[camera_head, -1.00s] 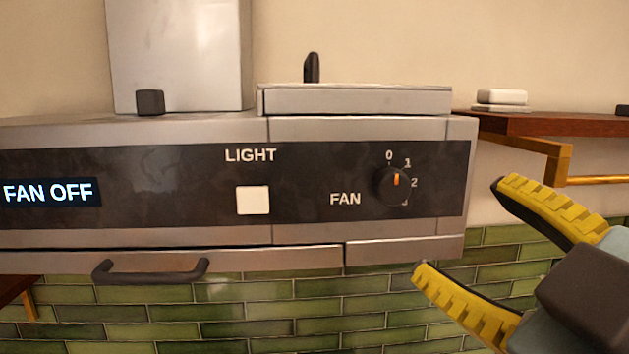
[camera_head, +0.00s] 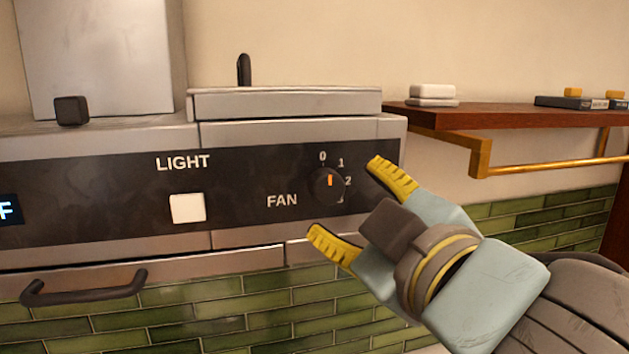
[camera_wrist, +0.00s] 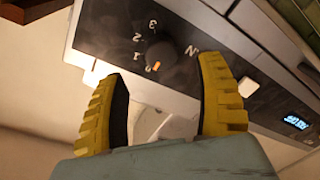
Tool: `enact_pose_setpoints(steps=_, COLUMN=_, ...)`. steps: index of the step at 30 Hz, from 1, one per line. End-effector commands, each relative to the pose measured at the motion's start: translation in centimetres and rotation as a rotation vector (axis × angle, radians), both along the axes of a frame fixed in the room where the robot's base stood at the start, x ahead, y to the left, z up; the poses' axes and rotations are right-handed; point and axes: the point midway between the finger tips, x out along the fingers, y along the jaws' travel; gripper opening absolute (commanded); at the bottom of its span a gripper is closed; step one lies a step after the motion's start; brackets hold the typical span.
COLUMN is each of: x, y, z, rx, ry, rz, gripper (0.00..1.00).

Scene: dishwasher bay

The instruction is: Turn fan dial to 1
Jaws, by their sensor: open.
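The black round fan dial (camera_head: 327,184) with an orange pointer mark sits on the dark hood panel, right of the word FAN. Its pointer is upright, at 0. My gripper (camera_head: 350,200) is open, with yellow ridged fingers and nothing between them, just in front of and to the lower right of the dial. In the wrist view the dial (camera_wrist: 160,56) shows beyond and between the spread fingers (camera_wrist: 160,95), apart from them.
A white light button (camera_head: 187,208) sits left of the dial. A dark handle (camera_head: 85,287) juts out below the panel. A wooden shelf (camera_head: 500,115) with a brass rail (camera_head: 550,165) stands to the right. The display (camera_wrist: 296,121) is lit.

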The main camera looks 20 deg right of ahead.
Motion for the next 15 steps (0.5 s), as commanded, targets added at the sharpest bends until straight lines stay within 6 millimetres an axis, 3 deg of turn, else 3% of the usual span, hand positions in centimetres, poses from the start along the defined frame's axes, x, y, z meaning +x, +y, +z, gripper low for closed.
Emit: enact_pose_setpoints(steps=15, x=4.5, y=-0.1, z=0.0, rx=0.002, ry=0.003, rz=0.001, gripper=0.71)
